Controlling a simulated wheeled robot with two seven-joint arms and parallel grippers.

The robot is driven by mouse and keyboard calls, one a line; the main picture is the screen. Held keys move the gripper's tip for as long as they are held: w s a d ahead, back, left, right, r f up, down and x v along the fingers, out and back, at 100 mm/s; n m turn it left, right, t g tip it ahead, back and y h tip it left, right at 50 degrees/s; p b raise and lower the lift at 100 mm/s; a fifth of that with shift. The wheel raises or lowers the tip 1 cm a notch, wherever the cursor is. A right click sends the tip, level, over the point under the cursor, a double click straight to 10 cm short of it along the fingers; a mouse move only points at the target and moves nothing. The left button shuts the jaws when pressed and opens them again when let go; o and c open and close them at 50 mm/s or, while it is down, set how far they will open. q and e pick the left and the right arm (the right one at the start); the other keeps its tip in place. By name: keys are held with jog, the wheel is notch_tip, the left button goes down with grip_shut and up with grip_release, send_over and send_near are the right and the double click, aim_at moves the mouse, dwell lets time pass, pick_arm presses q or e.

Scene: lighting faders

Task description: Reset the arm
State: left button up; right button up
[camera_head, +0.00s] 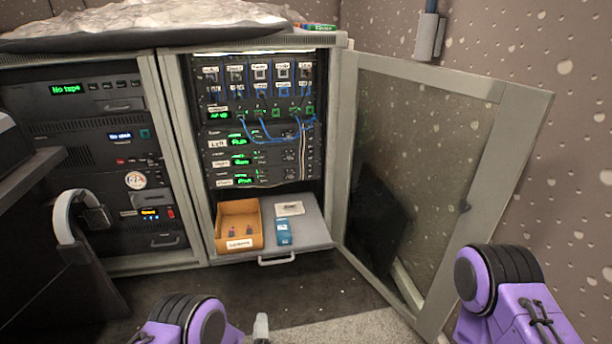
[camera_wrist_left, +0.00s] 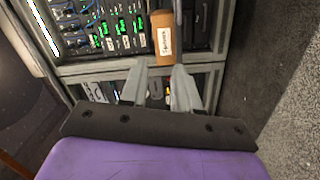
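My left arm comes in at the bottom of the head view, with a grey fingertip of my left gripper (camera_head: 262,328) just showing at the lower edge. In the left wrist view, the left gripper (camera_wrist_left: 162,72) has its two grey fingers apart with nothing between them. It is in front of the rack and apart from it. My right arm's purple link shows at the lower right of the head view. The right gripper is out of view.
The equipment rack (camera_head: 265,130) has its mesh door (camera_head: 425,170) swung open to the right. Its pulled-out drawer (camera_head: 312,232) holds an orange bin (camera_head: 238,208) and a blue box (camera_head: 283,232). Headphones (camera_head: 66,215) hang at left. The floor before the rack is clear.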

pick_arm(q)
jog(key=s+a+f+m+g, duration=0.3)
jog(key=s+a+m+g, duration=0.15)
jog(key=s+a, duration=0.35)
jog(key=s+a+f+m+g, duration=0.35)
jog(key=s+a+g, duration=0.3)
jog(key=s, duration=0.45)
jog(key=s+a+r+m+g, duration=0.1)
jog(key=s+a+g, duration=0.1)
jog(key=s, duration=0.3)
jog(key=s+a+r+g, duration=0.1)
jog(key=s+a+r, duration=0.1)
jog(key=s, duration=0.4)
notch_tip(320, 180, down, 10)
jog(key=b, duration=1.1)
notch_tip(320, 180, up, 37)
jog(key=p, duration=3.7)
jog(key=shift+d+f+g+y+p, duration=0.2)
jog(key=shift+d+g+y+p, duration=0.1)
jog(key=shift+y+p, duration=0.1)
